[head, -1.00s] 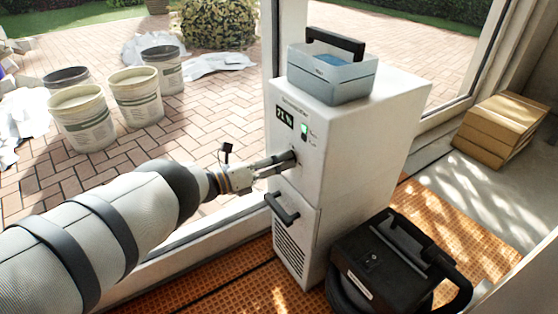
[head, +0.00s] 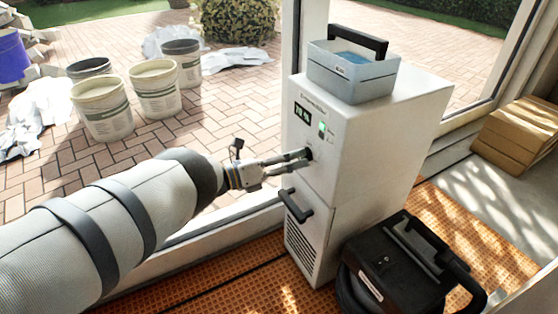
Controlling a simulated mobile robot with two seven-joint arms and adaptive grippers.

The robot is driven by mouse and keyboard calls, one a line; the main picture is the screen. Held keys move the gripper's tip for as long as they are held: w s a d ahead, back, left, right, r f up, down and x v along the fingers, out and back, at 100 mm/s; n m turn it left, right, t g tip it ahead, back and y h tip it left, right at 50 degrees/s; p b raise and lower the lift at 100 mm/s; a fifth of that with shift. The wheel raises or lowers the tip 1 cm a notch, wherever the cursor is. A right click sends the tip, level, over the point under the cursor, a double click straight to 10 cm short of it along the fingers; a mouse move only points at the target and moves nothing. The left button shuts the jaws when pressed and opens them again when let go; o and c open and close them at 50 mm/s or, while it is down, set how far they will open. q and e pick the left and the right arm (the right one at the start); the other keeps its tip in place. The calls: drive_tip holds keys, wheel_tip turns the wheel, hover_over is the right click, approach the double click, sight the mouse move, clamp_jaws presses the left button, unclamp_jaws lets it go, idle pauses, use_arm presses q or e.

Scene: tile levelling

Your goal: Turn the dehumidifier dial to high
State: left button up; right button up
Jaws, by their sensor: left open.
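The dehumidifier (head: 385,140) is a tall white cabinet standing by the window wall. Its front has a small dark display (head: 303,113) with green digits too small to read surely, and a lit green switch (head: 322,128). The small dark dial (head: 309,153) sits below them, partly hidden by my fingers. My left gripper (head: 304,158) is open, with its fingertips at the dial, one higher and one lower. I cannot tell whether they touch it. The dial's pointer and setting are not readable. My right gripper is not in view.
A grey-blue tank with a black handle (head: 352,75) stands on top of the dehumidifier. A black handle (head: 295,206) juts from its lower front. A black vacuum-like machine (head: 405,262) stands close at its right on orange matting. Cardboard boxes (head: 515,135) lie far right. Buckets (head: 103,110) stand outside.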

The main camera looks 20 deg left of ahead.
use_arm(q)
drive_tip(key=v, duration=1)
drive_tip(key=shift+s+a, duration=0.25)
drive_tip(key=shift+s, duration=0.1)
